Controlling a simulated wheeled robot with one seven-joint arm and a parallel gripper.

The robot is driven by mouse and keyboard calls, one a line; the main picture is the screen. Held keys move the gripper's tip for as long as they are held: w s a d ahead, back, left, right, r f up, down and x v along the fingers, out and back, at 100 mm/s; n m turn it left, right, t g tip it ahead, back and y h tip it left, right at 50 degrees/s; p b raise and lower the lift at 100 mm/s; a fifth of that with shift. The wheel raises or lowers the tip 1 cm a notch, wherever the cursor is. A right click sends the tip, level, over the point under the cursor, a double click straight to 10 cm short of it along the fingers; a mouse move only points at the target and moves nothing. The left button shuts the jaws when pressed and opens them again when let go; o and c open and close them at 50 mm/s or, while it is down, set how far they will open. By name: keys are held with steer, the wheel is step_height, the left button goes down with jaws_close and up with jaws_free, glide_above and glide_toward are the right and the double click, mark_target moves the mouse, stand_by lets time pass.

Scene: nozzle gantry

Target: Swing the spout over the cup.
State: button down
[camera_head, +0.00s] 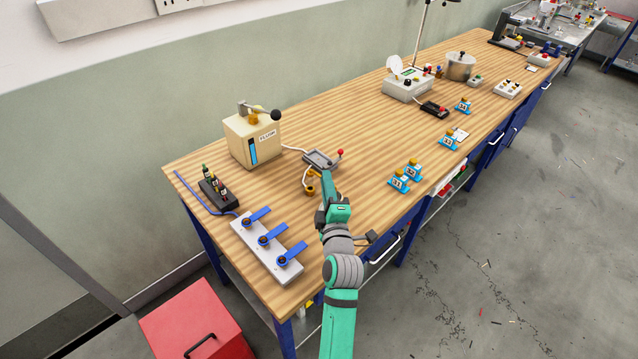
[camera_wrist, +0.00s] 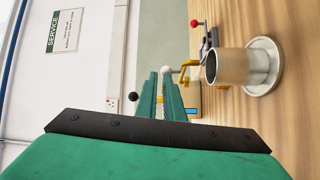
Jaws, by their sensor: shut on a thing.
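A brass spout (camera_wrist: 185,72) with a bent arm and a pale round knob (camera_wrist: 167,71) shows beyond my fingertips in the wrist view. My gripper (camera_wrist: 160,79) is shut at the knob, which lies at the tips of its two green fingers.
A cream tank (camera_head: 253,140) with a black-knobbed lever stands at the back left. A grey box (camera_head: 320,159) with a red-knobbed lever is just behind my gripper. A plate with blue levers (camera_head: 267,250) lies front left. Blue-based blocks (camera_head: 413,170) stand to the right.

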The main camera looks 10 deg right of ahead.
steer(key=shift+w+d+r+h, duration=0.15)
steer(key=shift+d+r+h, duration=0.05)
steer(key=shift+d, duration=0.2)
steer(key=shift+w+d+r+h, duration=0.1)
steer(key=shift+d+r+h, duration=0.1)
steer(key=shift+d, duration=0.2)
steer(key=shift+s+a+f, duration=0.25)
steer(key=shift+s+a, duration=0.2)
steer(key=shift+s, duration=0.05)
steer(key=s+d, duration=0.6)
steer(key=shift+y, duration=0.4)
steer(key=shift+d+f, duration=0.1)
steer(key=shift+d, duration=0.1)
